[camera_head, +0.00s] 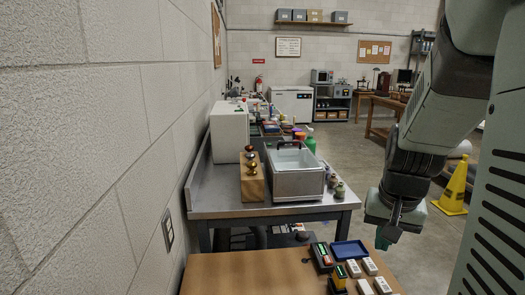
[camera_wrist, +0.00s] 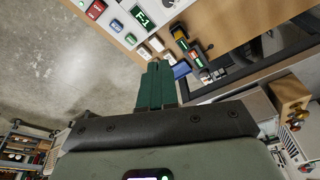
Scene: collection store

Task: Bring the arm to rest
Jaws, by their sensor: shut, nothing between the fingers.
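My gripper (camera_head: 386,236) hangs at the end of my arm at the right of the head view, beside the right edge of the wooden table (camera_head: 230,274) and above its level. In the wrist view my gripper (camera_wrist: 155,68) shows as two green fingers pressed together, with nothing between them. The fingertips appear apart from the table and the things on it, with the grey floor beside them.
On the wooden table are a blue tray (camera_head: 349,250), a handheld device (camera_head: 322,256) and several white blocks. Behind it, a metal bench holds a steel basin (camera_head: 297,184) and a wooden block (camera_head: 252,185).

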